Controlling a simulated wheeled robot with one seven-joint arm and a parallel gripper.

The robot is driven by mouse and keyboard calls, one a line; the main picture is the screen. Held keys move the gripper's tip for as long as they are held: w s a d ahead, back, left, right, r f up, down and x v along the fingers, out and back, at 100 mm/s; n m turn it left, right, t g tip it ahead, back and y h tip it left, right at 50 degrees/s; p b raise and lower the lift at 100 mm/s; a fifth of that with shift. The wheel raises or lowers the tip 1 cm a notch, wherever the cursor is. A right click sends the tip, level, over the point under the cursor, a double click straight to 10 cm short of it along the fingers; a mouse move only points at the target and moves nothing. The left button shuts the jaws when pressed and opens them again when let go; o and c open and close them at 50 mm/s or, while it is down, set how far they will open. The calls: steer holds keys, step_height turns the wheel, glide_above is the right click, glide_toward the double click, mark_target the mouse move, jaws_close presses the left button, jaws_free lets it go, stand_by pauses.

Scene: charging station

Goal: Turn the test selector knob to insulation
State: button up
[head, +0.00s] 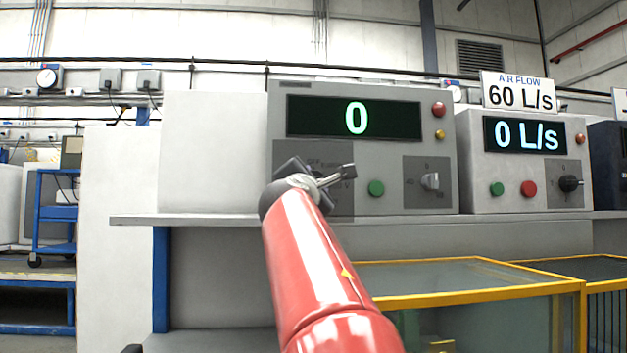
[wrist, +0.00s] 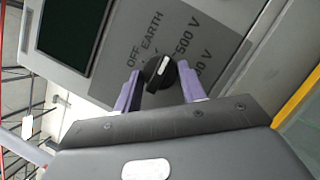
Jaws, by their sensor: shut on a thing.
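The test selector knob (wrist: 156,76) is round and black with a white pointer mark, on a dark grey plate. In the wrist view it sits between the two purple fingers of my gripper (wrist: 160,84), which is shut on it. The pointer slants up and to the right in that view. The labels OFF, EARTH and voltage markings ending in 500 V stand around it; one label is partly hidden, and I cannot read an insulation label. In the head view my gripper (head: 318,185) covers the knob. The tester (head: 395,155) has a display (head: 354,118) reading 0.
A green button (head: 376,188) and a grey selector knob (head: 430,181) sit right of my gripper. Red and amber lamps are above. An air flow unit (head: 525,160) stands to the right. The shelf edge (head: 200,219) runs below, above a yellow-framed case (head: 470,297).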

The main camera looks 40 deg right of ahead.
steer(key=shift+r+m+g+p, duration=0.1)
steer(key=shift+m+g+p, duration=0.25)
steer(key=shift+m, duration=0.75)
steer(key=shift+g, duration=0.25)
steer(key=o, duration=1)
steer(key=b+v, duration=0.2)
steer(key=v, duration=0.6)
steer(key=shift+b, duration=0.3)
